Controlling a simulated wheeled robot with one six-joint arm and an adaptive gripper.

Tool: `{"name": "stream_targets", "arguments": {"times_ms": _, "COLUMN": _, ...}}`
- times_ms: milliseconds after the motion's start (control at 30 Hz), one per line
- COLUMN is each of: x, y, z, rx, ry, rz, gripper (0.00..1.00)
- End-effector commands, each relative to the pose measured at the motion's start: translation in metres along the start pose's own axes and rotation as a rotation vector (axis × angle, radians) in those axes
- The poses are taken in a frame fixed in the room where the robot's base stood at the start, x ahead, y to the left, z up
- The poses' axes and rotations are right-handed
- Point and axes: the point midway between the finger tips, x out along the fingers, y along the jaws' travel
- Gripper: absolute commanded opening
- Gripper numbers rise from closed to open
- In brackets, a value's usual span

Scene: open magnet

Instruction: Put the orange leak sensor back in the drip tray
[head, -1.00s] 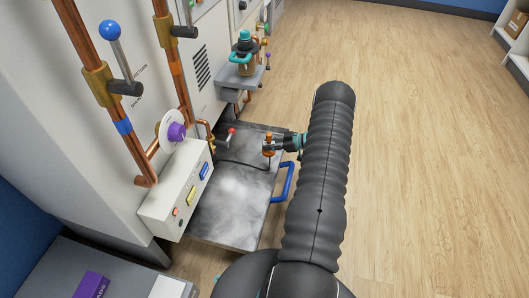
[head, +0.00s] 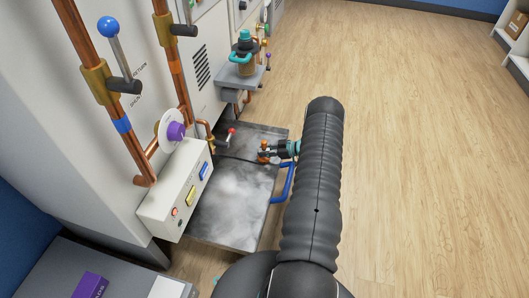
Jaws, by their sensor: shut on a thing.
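The orange leak sensor (head: 264,145) is small and sits between the fingers of my gripper (head: 268,152), which is shut on it. My gripper reaches in from the right, over the right side of the grey metal drip tray (head: 225,215). A dark cable (head: 232,158) runs across the tray toward the sensor. I cannot tell whether the sensor touches the tray floor. The fingers hide part of the sensor, and my arm covers the floor to the right of the tray.
A blue handle (head: 284,184) sticks out at the tray's right edge. A red-handled valve (head: 230,133) stands over the tray's back left. A white control box (head: 178,193) borders its left side. A shelf with a teal-topped bottle (head: 245,55) is behind. Wooden floor at right is clear.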

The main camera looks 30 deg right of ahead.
Motion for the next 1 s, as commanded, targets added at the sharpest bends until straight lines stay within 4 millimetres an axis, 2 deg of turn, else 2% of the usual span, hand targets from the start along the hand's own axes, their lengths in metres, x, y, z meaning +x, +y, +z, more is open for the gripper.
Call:
{"name": "stream_targets", "arguments": {"times_ms": 33, "x": 0.001, "y": 0.000, "z": 0.002, "rx": 0.000, "ry": 0.001, "rz": 0.000, "gripper": 0.00}}
{"name": "stream_targets", "arguments": {"times_ms": 67, "x": 0.001, "y": 0.000, "z": 0.003, "rx": 0.000, "ry": 0.000, "rz": 0.000, "gripper": 0.25}}
{"name": "stream_targets", "arguments": {"times_ms": 133, "x": 0.001, "y": 0.000, "z": 0.002, "rx": 0.000, "ry": 0.000, "rz": 0.000, "gripper": 0.42}}
{"name": "stream_targets", "arguments": {"times_ms": 167, "x": 0.001, "y": 0.000, "z": 0.002, "rx": 0.000, "ry": 0.000, "rz": 0.000, "gripper": 0.47}}
{"name": "stream_targets", "arguments": {"times_ms": 567, "x": -0.002, "y": 0.000, "z": -0.004, "rx": 0.000, "ry": 0.000, "rz": 0.000, "gripper": 0.47}}
{"name": "stream_targets", "arguments": {"times_ms": 667, "x": -0.016, "y": 0.001, "z": -0.001, "rx": 0.001, "ry": -0.001, "rz": 0.003, "gripper": 0.47}}
{"name": "stream_targets", "arguments": {"times_ms": 1000, "x": -0.083, "y": 0.001, "z": -0.002, "rx": 0.000, "ry": 0.000, "rz": 0.002, "gripper": 0.47}}
